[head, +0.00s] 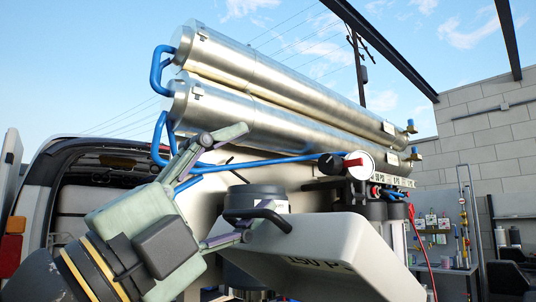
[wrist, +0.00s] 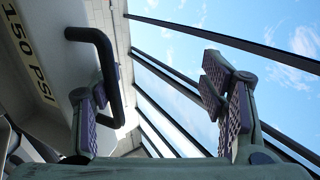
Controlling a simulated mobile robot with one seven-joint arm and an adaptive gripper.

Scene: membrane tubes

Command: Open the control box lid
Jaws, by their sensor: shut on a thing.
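The control box lid (head: 335,262) is a pale grey panel marked "150 PSI", tilted up at the lower middle of the head view. It fills the left edge of the wrist view (wrist: 32,100). Its black loop handle (head: 278,217) shows in the wrist view (wrist: 107,65). My gripper (head: 238,185) has its fingers wide apart. The lower finger is at the handle and appears to touch it. The upper finger stands well clear, with sky between the fingers in the wrist view (wrist: 160,108). The inside of the box is hidden.
Two steel membrane tubes (head: 270,95) with blue hoses (head: 160,72) lie above my gripper. A gauge and valves (head: 358,164) stand right of the handle. An open vehicle (head: 85,175) is behind on the left. A workbench (head: 445,262) is at the far right.

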